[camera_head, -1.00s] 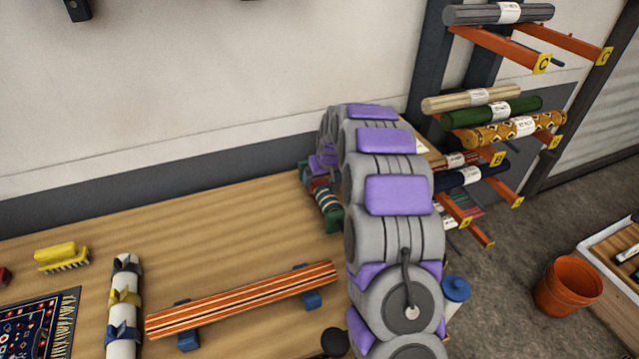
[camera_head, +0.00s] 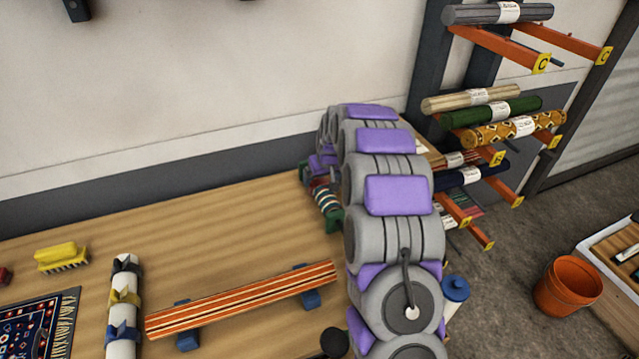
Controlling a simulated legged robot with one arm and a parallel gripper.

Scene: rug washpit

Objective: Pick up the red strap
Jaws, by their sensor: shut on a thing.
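A small rolled rug with teal and cream stripes (camera_head: 328,199) lies on the wooden table, partly behind my arm, with green blocks (camera_head: 334,221) at its near end. A narrow red band (camera_head: 318,182), which looks like the red strap, shows at the roll's far part, just below the far end of my arm. My arm runs away from the camera and bends down towards the roll. My gripper's fingers are hidden behind the arm, so their hold on the strap does not show.
On the wooden table (camera_head: 230,225) are an orange striped roll (camera_head: 243,300) on blue blocks, a white roll (camera_head: 122,300) with coloured straps, a yellow brush (camera_head: 62,256) and a patterned rug (camera_head: 40,322). A rug rack (camera_head: 500,155) and an orange bucket (camera_head: 568,285) stand right.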

